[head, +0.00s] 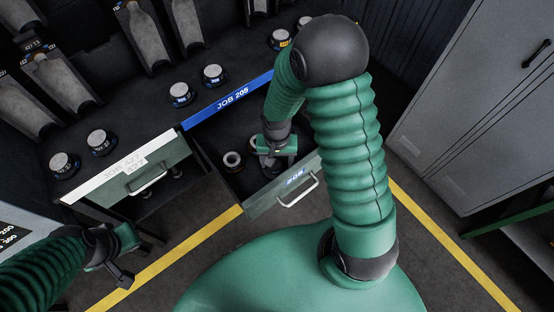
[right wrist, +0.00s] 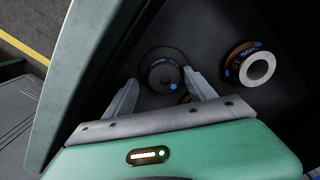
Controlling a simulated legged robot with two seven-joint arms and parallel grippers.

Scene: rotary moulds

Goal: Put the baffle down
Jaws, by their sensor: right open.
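A pale-topped ring part (right wrist: 250,68) with an orange band lies beside the dark part in the drawer. Several capped round parts (head: 180,93) stand on the bench top. Grey lockers (head: 470,100) stand at right.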

